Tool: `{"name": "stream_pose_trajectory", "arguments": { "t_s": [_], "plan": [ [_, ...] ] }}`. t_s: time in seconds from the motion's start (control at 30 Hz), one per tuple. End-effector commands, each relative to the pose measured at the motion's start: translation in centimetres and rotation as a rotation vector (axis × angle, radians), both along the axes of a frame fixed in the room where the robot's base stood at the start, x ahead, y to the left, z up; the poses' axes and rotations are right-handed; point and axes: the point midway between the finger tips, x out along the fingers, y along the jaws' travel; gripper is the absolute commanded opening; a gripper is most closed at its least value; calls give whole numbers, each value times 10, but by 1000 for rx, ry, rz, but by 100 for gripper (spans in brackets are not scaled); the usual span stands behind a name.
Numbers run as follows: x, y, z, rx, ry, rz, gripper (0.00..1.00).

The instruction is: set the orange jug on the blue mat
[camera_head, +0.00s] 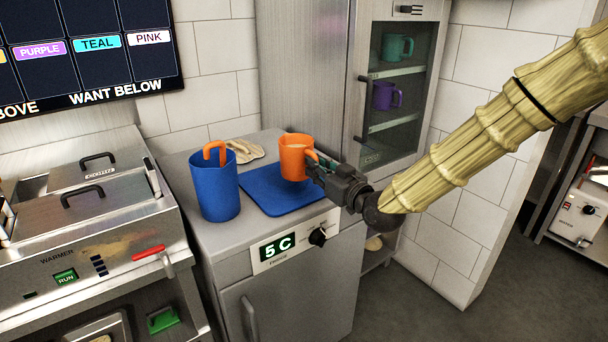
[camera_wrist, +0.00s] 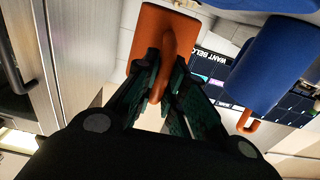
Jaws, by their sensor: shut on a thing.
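The orange jug (camera_head: 294,160) is upright, with a pale content showing at its top. My gripper (camera_head: 314,168) is shut on its handle from the right side. In the wrist view, which is upside down, the orange jug (camera_wrist: 158,30) has its handle between my fingers (camera_wrist: 160,85). The blue mat (camera_head: 262,192) lies flat on the fridge top, and the jug appears over its back right part. I cannot tell whether the jug's base touches the mat.
A tall blue container (camera_head: 216,192) with an orange hooked piece at its top stands just left of the mat. A beige cloth (camera_head: 245,151) lies behind. A glass-door cabinet (camera_head: 395,90) with teal and purple mugs stands behind right. A warmer (camera_head: 85,230) is at left.

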Motion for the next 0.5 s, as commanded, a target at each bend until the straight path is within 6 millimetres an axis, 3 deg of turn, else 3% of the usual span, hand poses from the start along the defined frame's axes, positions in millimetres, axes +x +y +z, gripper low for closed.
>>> {"name": "stream_pose_trajectory", "arguments": {
  "t_s": [0.2, 0.5],
  "plan": [
    [24, 22, -2, 1, -2, 2, 0],
    [35, 33, -3, 1, -2, 2, 0]
  ]
}}
